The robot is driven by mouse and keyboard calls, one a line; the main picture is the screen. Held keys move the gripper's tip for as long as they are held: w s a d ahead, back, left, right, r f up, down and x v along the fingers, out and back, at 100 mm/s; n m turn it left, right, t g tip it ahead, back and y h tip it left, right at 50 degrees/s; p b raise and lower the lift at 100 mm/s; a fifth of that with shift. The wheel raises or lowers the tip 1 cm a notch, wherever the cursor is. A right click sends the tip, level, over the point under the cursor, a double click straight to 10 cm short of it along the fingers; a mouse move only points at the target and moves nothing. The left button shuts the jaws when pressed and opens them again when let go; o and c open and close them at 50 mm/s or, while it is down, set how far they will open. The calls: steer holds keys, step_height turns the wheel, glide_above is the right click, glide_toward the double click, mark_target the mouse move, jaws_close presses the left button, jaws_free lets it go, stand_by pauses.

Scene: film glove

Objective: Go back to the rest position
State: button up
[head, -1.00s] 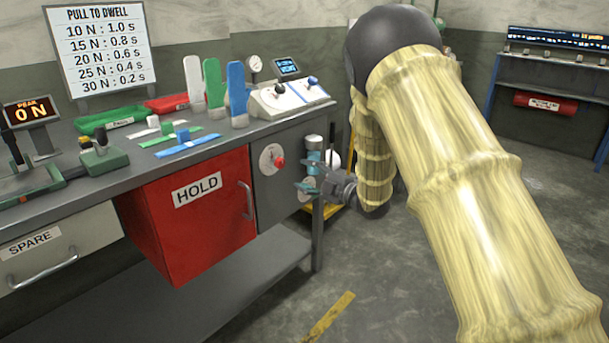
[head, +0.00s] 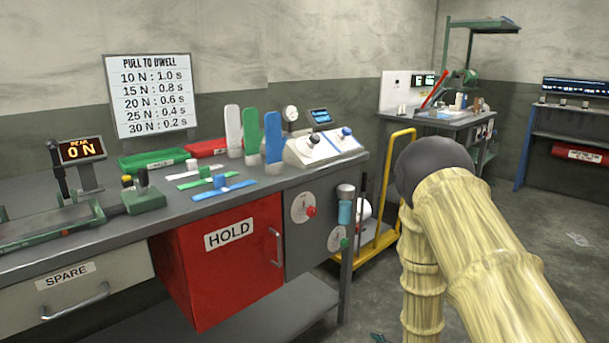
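My arm, in a pale yellow ribbed sleeve with a dark round joint, fills the lower right of the head view, apart from the bench. Its forearm hangs down past the bottom edge. Only a small dark teal tip of my gripper (head: 378,338) shows at the bottom edge, low over the floor. The rest of the gripper is out of frame, so its opening and anything in it are hidden.
The grey workbench (head: 120,205) stands at the left, with a red HOLD cabinet (head: 222,262) under it. A yellow trolley (head: 385,240) stands behind my arm. Another bench (head: 425,118) is at the back. Concrete floor (head: 545,240) is open at the right.

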steer(key=s+d+f+m+g+h, duration=0.1)
steer(key=s+d+f+m+g, duration=0.15)
steer(key=s+f, duration=0.6)
steer(key=s+d+f+m+g+h, duration=0.1)
steer(key=s+f+m+g+h, duration=0.15)
steer(key=s, duration=1.05)
steer(key=s+f+m+g, duration=0.3)
steer(key=s+m+g, duration=0.15)
steer(key=s, duration=1.55)
step_height(320, 180, up, 24)
steer(key=s+p, duration=0.1)
steer(key=p, duration=2.2)
steer(key=shift+f+g, duration=0.25)
steer(key=shift+g, duration=0.2)
steer(key=shift+s, duration=0.1)
